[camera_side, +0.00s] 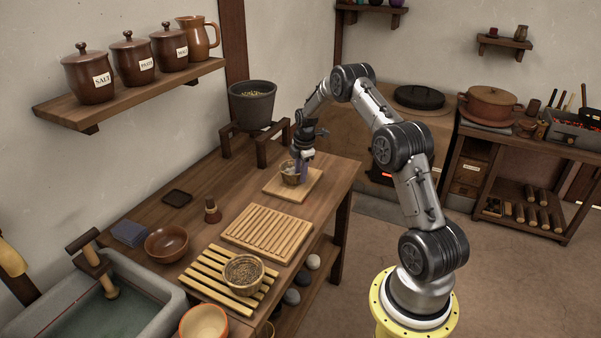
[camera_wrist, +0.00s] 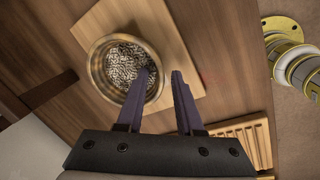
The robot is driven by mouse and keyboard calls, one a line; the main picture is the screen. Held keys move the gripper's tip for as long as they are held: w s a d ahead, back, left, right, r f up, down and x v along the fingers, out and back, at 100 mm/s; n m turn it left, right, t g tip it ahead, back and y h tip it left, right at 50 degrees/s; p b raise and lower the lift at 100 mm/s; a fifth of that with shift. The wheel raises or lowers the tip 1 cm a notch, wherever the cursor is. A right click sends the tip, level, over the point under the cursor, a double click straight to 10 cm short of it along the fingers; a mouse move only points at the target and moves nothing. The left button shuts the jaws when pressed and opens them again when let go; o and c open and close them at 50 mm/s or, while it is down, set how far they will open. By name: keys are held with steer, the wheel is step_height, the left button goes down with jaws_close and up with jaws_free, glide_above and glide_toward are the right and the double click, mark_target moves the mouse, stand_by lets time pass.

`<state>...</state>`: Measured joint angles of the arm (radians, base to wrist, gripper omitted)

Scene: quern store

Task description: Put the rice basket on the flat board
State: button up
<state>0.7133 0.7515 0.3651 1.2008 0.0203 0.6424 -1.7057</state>
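A small round basket (camera_side: 289,174) sits upright on the flat board (camera_side: 310,185), near the far end of the bench. In the wrist view the basket (camera_wrist: 97,72) holds mottled pale-and-dark grains like rice, and the board (camera_wrist: 180,62) shows under it. My gripper (camera_wrist: 164,73) is over the basket's edge, its two fingers apart. One finger overlaps the inside of the rim and the other is just outside. A gap shows between the fingers, and I see no firm contact with the rim. In the side view my gripper (camera_side: 303,168) points down at the basket's right side.
A dark pot on a wooden stand (camera_side: 252,103) rises close behind the flat board.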

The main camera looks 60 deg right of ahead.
step_height(320, 180, up, 12)
steer(key=s+a, duration=0.1)
steer(key=s, duration=0.1)
steer(key=s+a+r+m+t, duration=0.1)
steer(key=s+a+r+m, duration=0.2)
steer(key=a+r, duration=0.65)
steer(key=s+a+r+m+t, duration=0.1)
steer(key=s+a+r+m, duration=0.15)
steer(key=a+r, duration=0.75)
steer(key=s+a+f+m+t, duration=0.1)
steer(key=s+a+f+m, duration=0.1)
steer(key=s+a, duration=0.6)
steer(key=s+a+f+m+t+y, duration=0.1)
steer(key=s+a+f+m, duration=0.1)
steer(key=s+a, duration=0.7)
steer(key=s+m, duration=0.1)
steer(key=s, duration=0.2)
steer(key=shift+m, duration=0.35)
